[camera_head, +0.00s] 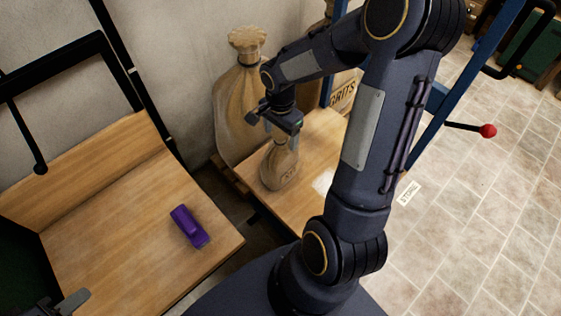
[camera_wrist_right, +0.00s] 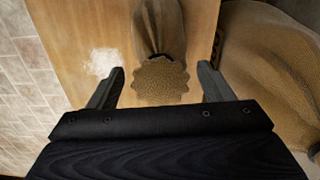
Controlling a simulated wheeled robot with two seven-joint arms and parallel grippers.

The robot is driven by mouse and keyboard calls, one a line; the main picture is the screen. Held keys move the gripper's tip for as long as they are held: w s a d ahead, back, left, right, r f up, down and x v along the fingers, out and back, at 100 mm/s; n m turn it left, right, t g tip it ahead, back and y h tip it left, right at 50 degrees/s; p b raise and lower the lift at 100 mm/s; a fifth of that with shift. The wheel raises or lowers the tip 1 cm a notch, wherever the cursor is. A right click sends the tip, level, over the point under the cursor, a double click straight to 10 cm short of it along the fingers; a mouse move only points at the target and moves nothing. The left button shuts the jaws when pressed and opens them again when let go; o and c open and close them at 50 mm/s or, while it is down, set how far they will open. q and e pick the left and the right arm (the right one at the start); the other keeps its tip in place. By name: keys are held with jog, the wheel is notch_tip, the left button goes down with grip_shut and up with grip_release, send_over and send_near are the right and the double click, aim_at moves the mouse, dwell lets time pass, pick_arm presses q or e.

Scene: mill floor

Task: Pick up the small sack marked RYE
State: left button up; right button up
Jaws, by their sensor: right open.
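A small tan sack (camera_head: 280,168) stands upright on a wooden platform (camera_head: 318,143); the dark mark on its front is too small to read. My right gripper (camera_head: 274,127) is open, pointing down right at the top of this sack. In the right wrist view the sack's gathered top (camera_wrist_right: 160,82) lies between the two spread fingers (camera_wrist_right: 160,76), with a gap on each side. My left gripper (camera_head: 68,303) shows only in part at the bottom left corner; its jaws cannot be made out.
A big tied sack (camera_head: 232,108) stands close behind the small one, by the wall. A sack marked GRITS (camera_head: 344,94) is at the right. White powder (camera_head: 323,181) lies on the platform. A purple object (camera_head: 189,226) lies on the left wooden table (camera_head: 110,235). Blue posts rise at the right.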

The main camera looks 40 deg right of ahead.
notch_tip(320, 180, down, 3)
jog(key=shift+r, duration=0.1)
jog(key=shift+c, duration=0.2)
jog(key=shift+w, duration=0.1)
grip_shut()
